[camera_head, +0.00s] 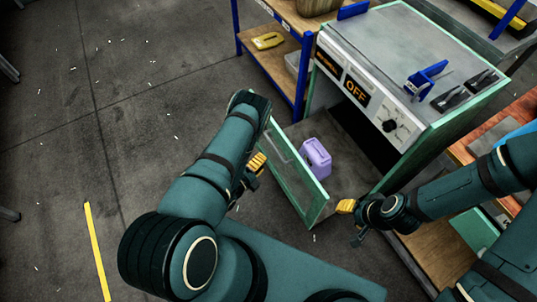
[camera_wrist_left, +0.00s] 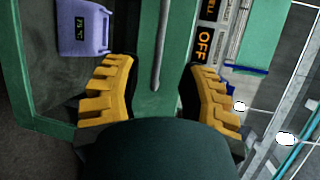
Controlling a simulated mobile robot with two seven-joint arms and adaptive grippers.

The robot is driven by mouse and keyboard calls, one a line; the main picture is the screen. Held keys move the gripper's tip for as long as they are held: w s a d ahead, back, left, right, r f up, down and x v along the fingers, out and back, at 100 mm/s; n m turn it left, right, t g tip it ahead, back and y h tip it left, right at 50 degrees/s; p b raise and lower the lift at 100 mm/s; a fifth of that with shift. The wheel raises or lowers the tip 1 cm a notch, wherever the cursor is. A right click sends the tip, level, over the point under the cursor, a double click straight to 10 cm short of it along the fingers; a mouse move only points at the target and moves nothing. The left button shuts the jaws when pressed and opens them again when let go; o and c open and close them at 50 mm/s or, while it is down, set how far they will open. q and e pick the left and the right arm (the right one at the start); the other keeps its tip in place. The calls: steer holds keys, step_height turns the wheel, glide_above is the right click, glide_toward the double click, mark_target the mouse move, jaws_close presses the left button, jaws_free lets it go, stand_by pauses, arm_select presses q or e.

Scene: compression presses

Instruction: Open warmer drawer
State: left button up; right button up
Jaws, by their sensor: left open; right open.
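The warmer drawer (camera_head: 298,172) is pulled out of the warmer (camera_head: 365,88), its green-edged front standing well clear of the body. A purple block-like item (camera_head: 316,158) sits inside; it also shows with a small dark display in the left wrist view (camera_wrist_left: 84,27). My left gripper (camera_head: 257,164) is at the outer left side of the drawer front, partly hidden by my arm. In the left wrist view its yellow fingers are spread (camera_wrist_left: 160,88), with a grey handle bar (camera_wrist_left: 161,45) ahead between them. My right gripper (camera_head: 347,206) is open beside the drawer's right front corner.
The warmer's front panel has an OFF display (camera_head: 356,91) and a dark knob (camera_head: 389,126). A blue-legged shelf (camera_head: 272,55) with a yellow item stands left of it. A wooden-topped bench is at right. The floor (camera_head: 110,110) at left is open.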

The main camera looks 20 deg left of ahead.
arm_select(q)
steer(key=shift+v, duration=1.4)
steer(key=shift+w, duration=0.1)
steer(key=s+d+r+n+g, duration=0.4)
steer(key=d+r+n+g, duration=0.2)
steer(key=n, duration=0.5)
steer(key=s+d+r+n+g, duration=0.3)
steer(key=d+r+n+g, duration=0.3)
steer(key=n, duration=0.6)
steer(key=shift+s+d+r+g, duration=0.35)
steer(key=shift+s+d+g, duration=0.05)
steer(key=shift+d+g, duration=0.65)
